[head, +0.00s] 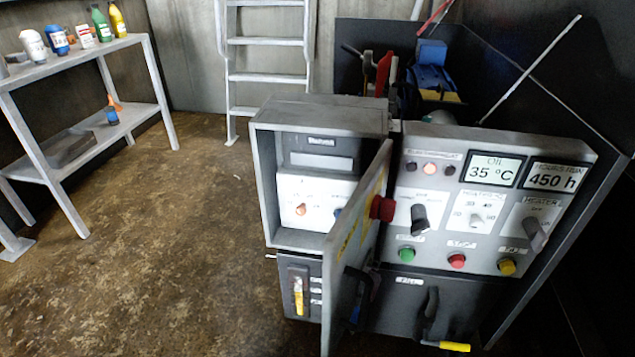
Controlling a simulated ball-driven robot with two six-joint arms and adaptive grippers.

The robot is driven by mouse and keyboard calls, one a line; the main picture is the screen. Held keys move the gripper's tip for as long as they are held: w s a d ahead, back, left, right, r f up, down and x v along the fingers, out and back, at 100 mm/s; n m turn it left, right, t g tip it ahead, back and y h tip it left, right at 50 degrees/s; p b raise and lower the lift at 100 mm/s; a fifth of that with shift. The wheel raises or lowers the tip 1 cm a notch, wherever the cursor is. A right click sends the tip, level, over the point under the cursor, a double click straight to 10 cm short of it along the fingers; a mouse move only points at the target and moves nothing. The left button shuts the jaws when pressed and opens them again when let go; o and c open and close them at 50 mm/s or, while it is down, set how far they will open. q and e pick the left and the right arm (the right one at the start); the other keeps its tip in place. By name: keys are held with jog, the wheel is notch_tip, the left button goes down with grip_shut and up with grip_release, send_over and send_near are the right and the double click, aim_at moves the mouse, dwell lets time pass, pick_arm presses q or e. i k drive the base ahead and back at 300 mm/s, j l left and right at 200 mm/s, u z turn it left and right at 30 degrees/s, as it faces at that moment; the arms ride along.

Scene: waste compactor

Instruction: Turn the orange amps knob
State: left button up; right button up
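A small orange knob (300,209) sits on the white panel inside the open grey cabinet (262,170), left of centre in the head view. It is small, and I cannot read which way it points. The cabinet door (352,265) stands open, swung out toward me on the right side. Neither of my grippers shows in the head view.
Right of the door is a control panel (460,195) with a black knob (419,219), coloured buttons and two displays. A red knob (382,208) is near the door. Yellow-ended levers (298,297) are below. A shelf (75,58) with bottles is left; floor between is clear.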

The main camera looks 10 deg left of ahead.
aim_at(300, 212)
jog(key=i+j+z, duration=0.1)
jog(key=z, duration=0.5)
jog(key=i+j+z, duration=0.2)
jog(key=j+z, duration=0.2)
jog(key=j, duration=0.65)
jog(key=i+j+z, duration=0.1)
jog(key=j+z, duration=0.3)
jog(key=j, duration=0.65)
jog(key=j+z, duration=0.1)
jog(key=j, duration=2.85)
jog(key=l, duration=2.4)
